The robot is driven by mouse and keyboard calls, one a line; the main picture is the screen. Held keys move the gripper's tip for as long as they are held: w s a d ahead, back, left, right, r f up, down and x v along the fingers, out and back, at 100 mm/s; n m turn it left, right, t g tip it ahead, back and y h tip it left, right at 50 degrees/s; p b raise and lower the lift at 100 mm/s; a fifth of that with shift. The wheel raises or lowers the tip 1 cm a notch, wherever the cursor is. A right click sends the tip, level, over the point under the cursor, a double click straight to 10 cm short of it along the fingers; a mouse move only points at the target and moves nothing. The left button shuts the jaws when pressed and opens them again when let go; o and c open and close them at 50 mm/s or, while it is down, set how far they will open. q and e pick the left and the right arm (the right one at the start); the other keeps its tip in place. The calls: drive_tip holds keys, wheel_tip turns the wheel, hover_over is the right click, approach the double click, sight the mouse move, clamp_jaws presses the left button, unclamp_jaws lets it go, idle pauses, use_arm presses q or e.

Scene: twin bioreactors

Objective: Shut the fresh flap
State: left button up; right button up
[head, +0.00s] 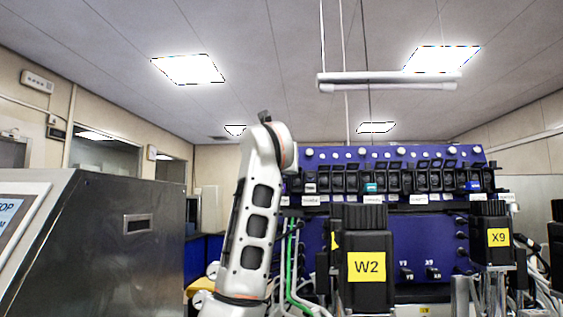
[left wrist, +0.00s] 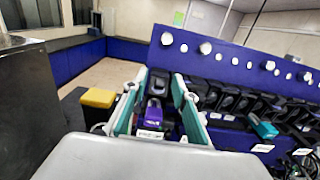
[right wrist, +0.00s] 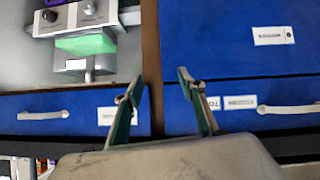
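A row of black pump heads with flaps (head: 338,180) runs along the upper part of the blue panel in the head view. Their small white labels are too blurred for me to tell which flap is the fresh one. In the left wrist view my left gripper (left wrist: 158,76) is open, its fingers on either side of a black unit with a purple part (left wrist: 153,115). I cannot tell whether a finger touches it. My left arm hides the row's left end in the head view. My right gripper (right wrist: 160,77) is open and empty, facing blue drawers (right wrist: 235,45).
Black motor units marked W2 (head: 367,267) and X9 (head: 498,238) stand before the panel. A steel cabinet (head: 110,250) stands at left. Green and white tubes (head: 291,265) hang beside my left arm. A teal part (left wrist: 262,127) sits further right in the row.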

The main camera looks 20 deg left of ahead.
use_arm(q)
drive_tip(key=shift+p+x, duration=0.45)
drive_tip(key=shift+x, duration=0.55)
use_arm(e)
drive_tip(key=shift+s+d+f+g+h, duration=0.2)
drive_tip(key=shift+s+d+f, duration=0.15)
drive_tip(key=shift+d, duration=0.25)
drive_tip(key=shift+s+d+f+g+h, duration=0.25)
drive_tip(key=shift+d+f, duration=0.1)
drive_tip(key=shift+d, duration=0.2)
